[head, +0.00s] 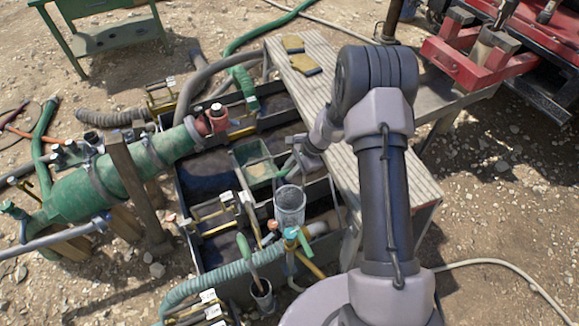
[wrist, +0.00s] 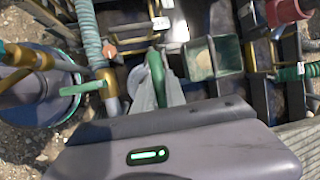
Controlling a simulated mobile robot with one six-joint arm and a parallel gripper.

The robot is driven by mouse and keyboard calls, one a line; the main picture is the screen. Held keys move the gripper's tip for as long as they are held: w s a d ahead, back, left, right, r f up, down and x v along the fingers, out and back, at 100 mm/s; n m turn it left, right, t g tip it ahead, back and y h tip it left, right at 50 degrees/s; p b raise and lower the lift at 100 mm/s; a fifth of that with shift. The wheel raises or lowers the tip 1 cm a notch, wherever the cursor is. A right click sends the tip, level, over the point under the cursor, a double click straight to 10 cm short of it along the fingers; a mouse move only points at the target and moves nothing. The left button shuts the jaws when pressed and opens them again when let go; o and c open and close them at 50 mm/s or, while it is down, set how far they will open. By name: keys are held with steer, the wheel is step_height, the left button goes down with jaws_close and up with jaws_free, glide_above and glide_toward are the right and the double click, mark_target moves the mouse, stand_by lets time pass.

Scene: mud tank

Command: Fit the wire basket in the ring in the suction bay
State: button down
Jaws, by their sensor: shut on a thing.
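The wire basket (head: 289,208) is a grey mesh cylinder, roughly upright, over the near part of the dark tank (head: 207,165). My gripper (head: 289,168) is just above its rim in the head view. In the wrist view my gripper (wrist: 156,80) is shut on a green grip that appears to belong to the basket. The basket's mesh body cannot be clearly made out there. I cannot make out the ring. I cannot tell which compartment the basket hangs over, or whether it touches anything below.
A teal-handled valve (head: 297,236) stands close to the basket's near side. A green square box (head: 258,162) lies beyond it. A grey cup with a stick (head: 262,297) is at the near edge. A slatted bench (head: 330,100) stands on the right. A green pump (head: 115,180) is left.

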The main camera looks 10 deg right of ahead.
step_height(320, 180, down, 9)
stand_by(1.0)
steer(key=shift+f, duration=1.95)
steer(key=shift+w+f, duration=0.1)
steer(key=shift+f, duration=2.1)
steer(key=c, duration=1.3)
jaws_free()
steer(key=p+v, duration=0.7)
steer(key=v, duration=1)
steer(key=shift+r, duration=0.15)
